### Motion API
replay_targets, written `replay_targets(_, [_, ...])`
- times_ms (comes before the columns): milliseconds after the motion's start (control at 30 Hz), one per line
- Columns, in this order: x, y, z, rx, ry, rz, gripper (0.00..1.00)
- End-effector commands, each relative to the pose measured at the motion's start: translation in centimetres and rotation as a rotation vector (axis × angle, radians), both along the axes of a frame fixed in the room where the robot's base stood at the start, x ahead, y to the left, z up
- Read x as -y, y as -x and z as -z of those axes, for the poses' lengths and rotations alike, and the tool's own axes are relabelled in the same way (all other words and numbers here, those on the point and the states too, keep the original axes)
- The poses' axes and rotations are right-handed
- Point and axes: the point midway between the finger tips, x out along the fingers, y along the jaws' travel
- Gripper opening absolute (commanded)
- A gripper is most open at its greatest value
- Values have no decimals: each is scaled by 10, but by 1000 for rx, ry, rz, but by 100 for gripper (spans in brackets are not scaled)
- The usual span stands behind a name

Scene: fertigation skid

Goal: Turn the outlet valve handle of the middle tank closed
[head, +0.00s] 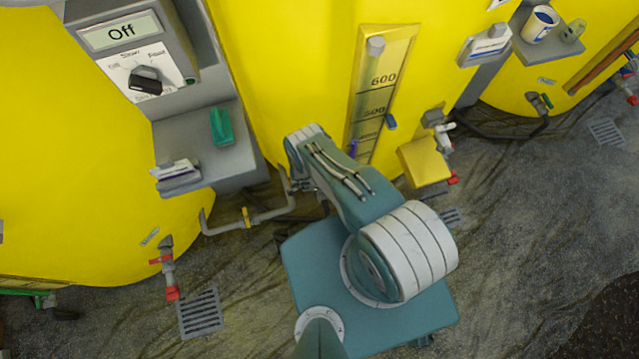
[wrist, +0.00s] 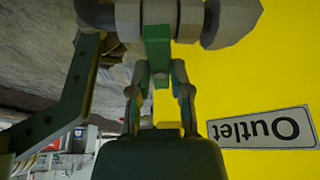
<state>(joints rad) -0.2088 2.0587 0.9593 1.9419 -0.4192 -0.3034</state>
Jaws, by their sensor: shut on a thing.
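My gripper (wrist: 160,76) shows in the wrist view with its two fingers closed on a green valve handle (wrist: 158,46). The handle sits against a grey valve body and pipe (wrist: 190,15) at the top of that view. An "Outlet" label (wrist: 262,130), upside down in the picture, is on the yellow tank wall beside the gripper. In the head view the middle tank (head: 290,70) is yellow with a level scale. My arm covers the gripper and the gripped valve there.
A control box (head: 135,45) reading "Off" and a grey shelf (head: 200,150) stand left of the arm. A yellow box (head: 424,163) is to the right. Drain grates (head: 200,312) lie in the floor.

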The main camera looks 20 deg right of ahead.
Motion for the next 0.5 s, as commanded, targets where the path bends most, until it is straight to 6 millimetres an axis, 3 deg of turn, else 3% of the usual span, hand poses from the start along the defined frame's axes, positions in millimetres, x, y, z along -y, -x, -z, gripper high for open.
replay_targets(33, [-1, -2, -1, 3, 1, -1, 30])
replay_targets(100, [-1, -2, -1, 3, 1, -1, 60])
replay_targets(500, [0, -1, -1, 1, 1, -1, 60])
